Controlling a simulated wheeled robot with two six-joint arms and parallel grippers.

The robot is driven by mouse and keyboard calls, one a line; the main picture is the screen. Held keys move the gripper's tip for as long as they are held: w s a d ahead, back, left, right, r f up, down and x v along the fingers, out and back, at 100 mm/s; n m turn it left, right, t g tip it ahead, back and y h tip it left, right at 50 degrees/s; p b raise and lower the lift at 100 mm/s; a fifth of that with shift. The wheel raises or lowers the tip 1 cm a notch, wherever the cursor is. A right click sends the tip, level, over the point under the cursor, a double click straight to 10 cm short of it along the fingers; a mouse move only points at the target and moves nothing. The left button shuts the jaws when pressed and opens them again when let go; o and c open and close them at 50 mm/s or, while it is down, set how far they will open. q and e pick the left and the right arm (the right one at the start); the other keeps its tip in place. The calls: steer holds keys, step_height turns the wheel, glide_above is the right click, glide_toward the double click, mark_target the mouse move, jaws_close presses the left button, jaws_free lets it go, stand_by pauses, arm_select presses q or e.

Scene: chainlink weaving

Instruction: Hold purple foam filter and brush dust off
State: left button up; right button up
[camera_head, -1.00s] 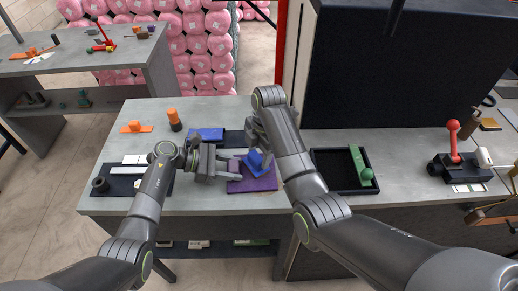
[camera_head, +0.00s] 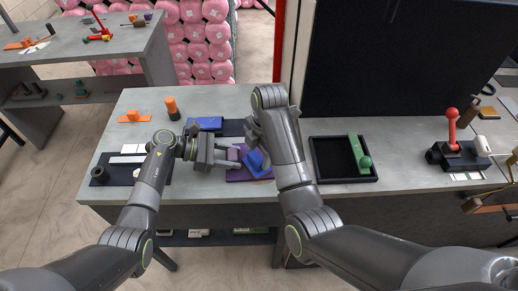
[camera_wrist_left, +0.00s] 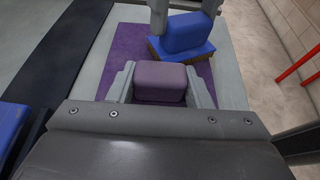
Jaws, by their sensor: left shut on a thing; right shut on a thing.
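The purple foam filter (camera_wrist_left: 160,82) is a small rounded block. My left gripper (camera_wrist_left: 160,88) is shut on it, with one finger on each side, low over a dark purple mat (camera_wrist_left: 120,50). In the head view the filter (camera_head: 234,154) shows at the tips of my left gripper (camera_head: 232,158). A blue brush (camera_wrist_left: 187,32) with a brown lower edge is tilted just beyond the filter, above the mat. My right gripper (camera_wrist_left: 183,10) is shut on the brush from above. In the head view my right arm partly covers the brush (camera_head: 256,163). Contact between brush and filter cannot be told.
A black tray (camera_head: 326,173) with a green tool (camera_head: 358,150) lies right of my right arm. A dark mat (camera_head: 122,177) lies at left. The table's back left is mostly clear.

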steer(key=shift+s, duration=0.75)
steer(key=shift+f, duration=0.1)
steer(key=shift+a, duration=0.1)
steer(key=shift+w+r, duration=0.2)
steer(key=shift+w, duration=2.45)
steer(key=shift+w+f, duration=0.15)
steer(key=shift+w, duration=1.4)
